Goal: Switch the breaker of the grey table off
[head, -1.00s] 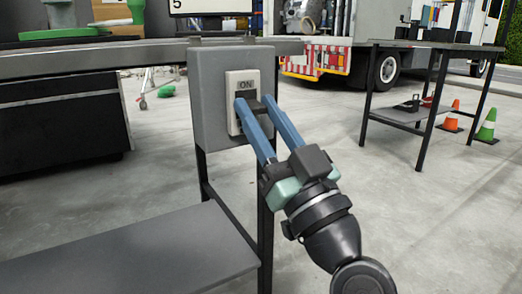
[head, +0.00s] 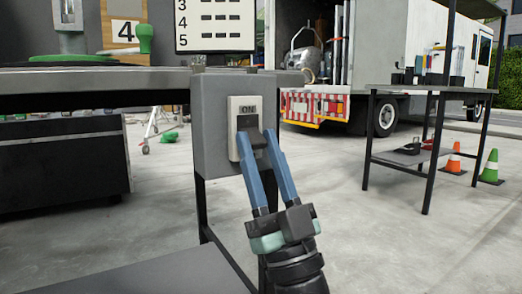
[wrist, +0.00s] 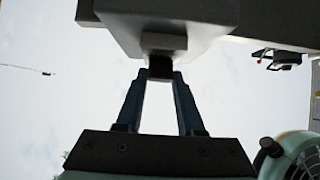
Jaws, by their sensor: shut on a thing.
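The breaker is a white plate (head: 234,110) marked ON at the top, on the front of a grey box (head: 210,125) under the edge of the grey table (head: 110,80). Its black lever (head: 256,139) sticks out below a dark slot. My gripper (head: 255,133) is shut on the lever, with one blue finger on each side. It reaches up from below and the right. In the wrist view the dark lever (wrist: 160,68) shows between the fingertips. The fingers hide part of the lower plate.
A table leg (head: 200,205) and a lower shelf (head: 150,275) are beneath the box. A black cabinet (head: 60,170) is at the left. Another table (head: 400,92), cones (head: 490,168) and a white truck (head: 415,45) are farther right. Open floor lies between.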

